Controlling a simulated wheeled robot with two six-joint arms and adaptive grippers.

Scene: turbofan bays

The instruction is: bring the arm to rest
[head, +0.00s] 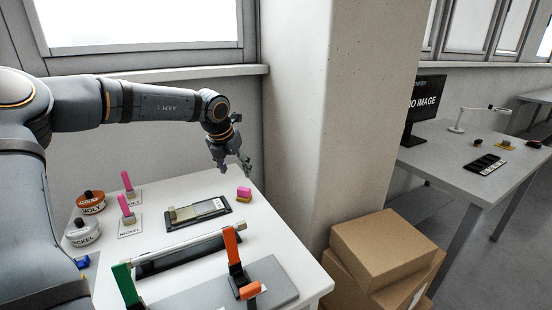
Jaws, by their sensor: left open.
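My left arm comes in from the left and reaches over the white table (190,270). My left gripper (236,172) is open and empty, pointing down above the table's back right part. A small pink and yellow block (244,194) lies on the table just below and to the right of the gripper; they look apart. My right gripper does not show.
A pillar (305,120) and cardboard boxes (383,245) stand to the right.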

